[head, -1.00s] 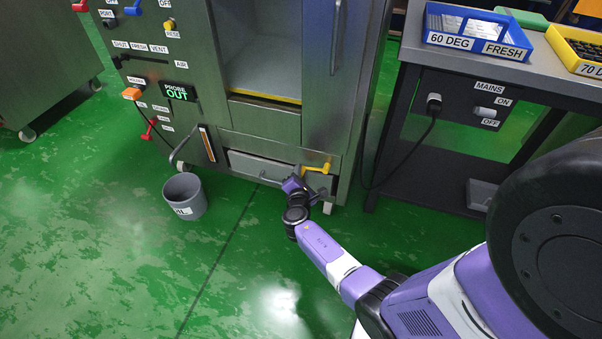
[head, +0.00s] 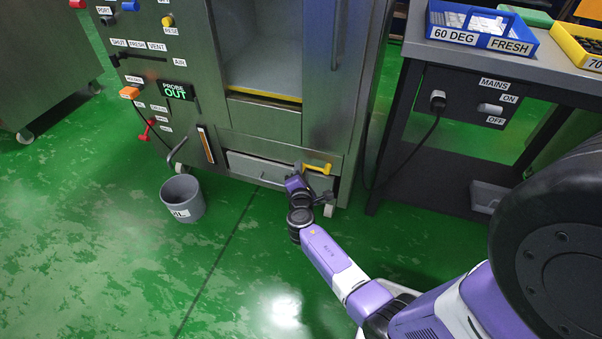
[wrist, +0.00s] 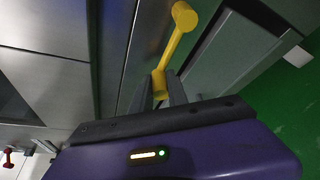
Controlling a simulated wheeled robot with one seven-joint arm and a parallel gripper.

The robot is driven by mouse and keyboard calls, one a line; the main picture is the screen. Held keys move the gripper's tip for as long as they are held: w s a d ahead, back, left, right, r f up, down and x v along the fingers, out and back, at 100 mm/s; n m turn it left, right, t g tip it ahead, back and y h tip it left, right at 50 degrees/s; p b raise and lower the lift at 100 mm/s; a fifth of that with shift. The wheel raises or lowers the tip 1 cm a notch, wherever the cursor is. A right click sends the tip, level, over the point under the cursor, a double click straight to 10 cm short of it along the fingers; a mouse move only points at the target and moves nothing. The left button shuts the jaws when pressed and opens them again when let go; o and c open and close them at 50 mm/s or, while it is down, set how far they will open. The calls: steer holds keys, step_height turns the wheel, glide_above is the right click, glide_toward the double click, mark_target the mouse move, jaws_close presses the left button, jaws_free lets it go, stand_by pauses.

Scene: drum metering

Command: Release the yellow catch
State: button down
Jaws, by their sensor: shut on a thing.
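The yellow catch (head: 318,168) is a short lever with a round knob, at the lower right of the steel cabinet's front, by the low drawer. In the wrist view the catch (wrist: 178,38) slants up and right from its lower end to the knob. My gripper (wrist: 161,88) has its two grey fingers on either side of the lower end of the catch, shut on it. The knob end stands free of the fingers. In the head view my gripper (head: 299,170) is at the left end of the catch, and its wrist partly hides the drawer front.
A grey bucket (head: 183,198) stands on the green floor at left. The low drawer (head: 262,168) is left of the catch. A bench leg and a hanging mains cable (head: 400,149) are to the right. The floor in front is mostly clear.

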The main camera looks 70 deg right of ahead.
steer(key=c, duration=1.3)
jaws_free()
steer(key=p+v, duration=0.2)
steer(key=v, duration=0.6)
steer(key=shift+w, duration=0.1)
